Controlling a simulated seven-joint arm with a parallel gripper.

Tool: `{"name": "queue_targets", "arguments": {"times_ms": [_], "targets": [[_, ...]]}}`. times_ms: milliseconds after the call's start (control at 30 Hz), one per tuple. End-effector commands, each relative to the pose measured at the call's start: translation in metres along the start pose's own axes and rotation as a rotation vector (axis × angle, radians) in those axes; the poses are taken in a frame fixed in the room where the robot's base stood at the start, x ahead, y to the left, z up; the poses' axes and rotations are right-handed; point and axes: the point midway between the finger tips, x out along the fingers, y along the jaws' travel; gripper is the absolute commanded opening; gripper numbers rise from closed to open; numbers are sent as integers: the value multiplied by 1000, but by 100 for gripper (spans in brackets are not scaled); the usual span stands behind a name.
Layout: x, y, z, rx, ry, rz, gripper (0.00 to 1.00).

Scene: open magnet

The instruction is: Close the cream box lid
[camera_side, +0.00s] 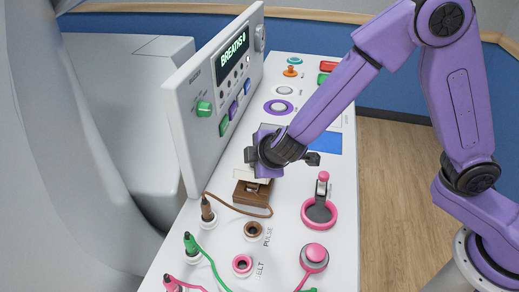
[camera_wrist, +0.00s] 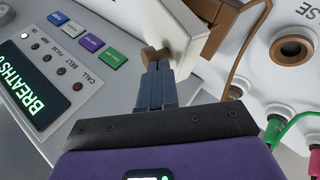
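The brown box (camera_side: 251,197) sits on the white panel in the side view, with its cream lid (camera_side: 259,174) standing open. In the wrist view the cream lid (camera_wrist: 178,38) is large and close, with a brown knob (camera_wrist: 156,58) at its edge. The brown box body (camera_wrist: 224,18) shows behind it. My gripper (camera_wrist: 158,68) has its two blue-grey fingers together, their tips right at the knob. I cannot tell whether they touch it. In the side view my gripper (camera_side: 262,165) is over the box and hides part of the lid.
An upright console (camera_side: 215,90) with a screen and coloured buttons stands close left of my gripper. A brown cable (camera_side: 235,206) runs from the box to a brown plug (camera_side: 207,209). A pink-ringed lever (camera_side: 320,208), sockets and green and pink cables lie nearer the front.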

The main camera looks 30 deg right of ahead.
Motion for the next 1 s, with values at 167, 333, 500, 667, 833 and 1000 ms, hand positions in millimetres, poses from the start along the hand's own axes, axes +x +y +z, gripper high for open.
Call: {"name": "queue_targets", "arguments": {"times_ms": [167,333,500,667,833,1000], "targets": [[5,-22,0,-62,-43,118,0],[11,-42,-3,-118,-77,248,0],[17,-57,-4,-163,-108,356,0],[22,-66,-4,-178,-119,397,0],[26,-74,-4,-176,-117,394,0],[28,-78,-6,-177,-113,393,0]]}}
